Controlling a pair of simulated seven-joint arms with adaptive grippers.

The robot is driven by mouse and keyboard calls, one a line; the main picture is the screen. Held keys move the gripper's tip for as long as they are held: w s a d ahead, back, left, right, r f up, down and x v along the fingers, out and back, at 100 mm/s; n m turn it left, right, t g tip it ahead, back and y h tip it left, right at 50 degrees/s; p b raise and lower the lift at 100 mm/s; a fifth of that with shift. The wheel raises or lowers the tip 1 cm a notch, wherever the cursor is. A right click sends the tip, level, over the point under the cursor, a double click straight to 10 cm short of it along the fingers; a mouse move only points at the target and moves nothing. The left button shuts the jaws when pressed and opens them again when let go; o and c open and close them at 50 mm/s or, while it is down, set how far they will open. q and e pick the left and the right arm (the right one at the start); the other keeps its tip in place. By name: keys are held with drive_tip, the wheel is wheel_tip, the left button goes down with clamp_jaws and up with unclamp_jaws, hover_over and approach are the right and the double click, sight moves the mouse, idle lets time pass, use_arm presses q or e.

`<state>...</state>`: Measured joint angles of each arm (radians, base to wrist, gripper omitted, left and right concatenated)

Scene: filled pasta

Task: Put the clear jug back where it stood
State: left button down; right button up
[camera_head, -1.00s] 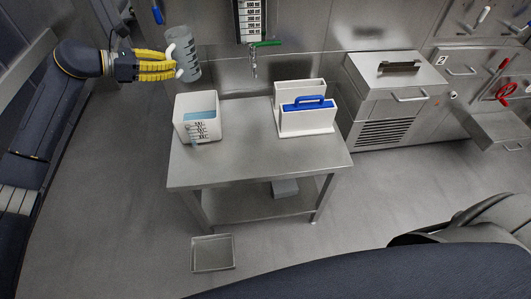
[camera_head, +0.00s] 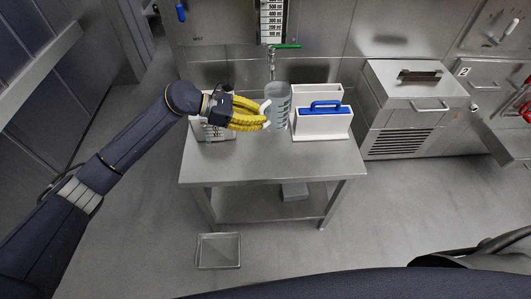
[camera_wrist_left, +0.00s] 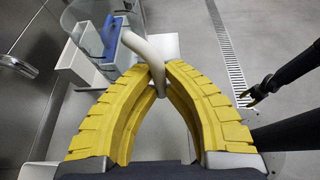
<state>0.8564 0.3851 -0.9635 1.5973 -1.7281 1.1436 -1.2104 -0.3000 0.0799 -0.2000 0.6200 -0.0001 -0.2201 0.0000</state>
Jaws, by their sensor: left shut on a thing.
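The clear jug (camera_head: 279,100), see-through with dark marks, is upright over the back middle of the steel table. My left gripper (camera_head: 266,117), with yellow fingers, is shut on its white handle at the jug's left side. In the left wrist view the fingers (camera_wrist_left: 158,82) close around the handle, and the jug (camera_wrist_left: 88,28) is partly cut off at the top. I cannot tell whether its base touches the table. Part of my right gripper (camera_wrist_left: 252,96) shows small at the right of that view; its opening is unclear.
A white box with a blue handle (camera_head: 322,125) stands close to the jug's right. A white tub (camera_head: 213,133) on the left is partly hidden by my left gripper. A tap (camera_head: 272,62) is behind. The table front (camera_head: 265,165) is clear; a grey bin (camera_head: 218,250) is on the floor.

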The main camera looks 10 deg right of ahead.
use_arm(q)
wheel_tip(320, 180, down, 17)
idle(0.7)
drive_tip(key=shift+f, duration=0.1)
drive_tip(key=c, duration=1.6)
unclamp_jaws()
drive_tip(key=shift+o, duration=0.2)
drive_tip(key=v, duration=1.2)
